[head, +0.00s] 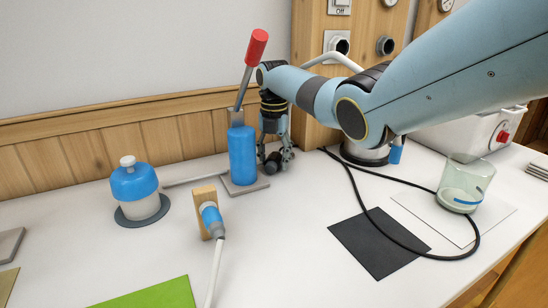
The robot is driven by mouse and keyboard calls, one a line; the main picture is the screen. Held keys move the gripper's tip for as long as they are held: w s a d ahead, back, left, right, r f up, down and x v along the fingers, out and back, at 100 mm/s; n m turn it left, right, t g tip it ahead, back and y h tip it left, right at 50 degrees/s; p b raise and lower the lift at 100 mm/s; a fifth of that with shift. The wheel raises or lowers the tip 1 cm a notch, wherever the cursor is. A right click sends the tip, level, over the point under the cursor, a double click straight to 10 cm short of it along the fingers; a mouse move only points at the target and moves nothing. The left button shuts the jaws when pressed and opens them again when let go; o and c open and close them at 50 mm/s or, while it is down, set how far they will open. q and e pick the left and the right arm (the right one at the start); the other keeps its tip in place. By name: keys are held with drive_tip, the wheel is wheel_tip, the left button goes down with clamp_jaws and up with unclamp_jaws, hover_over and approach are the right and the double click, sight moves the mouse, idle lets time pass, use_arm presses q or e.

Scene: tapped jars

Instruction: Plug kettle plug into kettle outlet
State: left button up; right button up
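A blue-collared connector (212,220) with a white cable (214,270) sits against a small wooden block (203,194) on the table. I cannot tell whether it is the kettle plug. Two round sockets show on the wooden column at the back: one on a white plate (340,44) and a darker one (385,46). Which is the kettle outlet is not clear. My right gripper (276,161) points down just right of a blue pump-like post (242,155) with a red-tipped lever (257,46). Its fingers are small and dark, and nothing is clearly held. My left gripper is out of view.
A blue-lidded jar (136,185) stands at the left. A black cable (357,199) loops over a dark mat (375,245) at the right, near a glass beaker (463,183). A white box (468,134) with a red switch is behind. The front middle table is mostly clear.

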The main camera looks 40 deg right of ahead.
clamp_jaws()
drive_tip(key=shift+r+p, duration=2.6)
drive_tip(key=shift+r, duration=0.5)
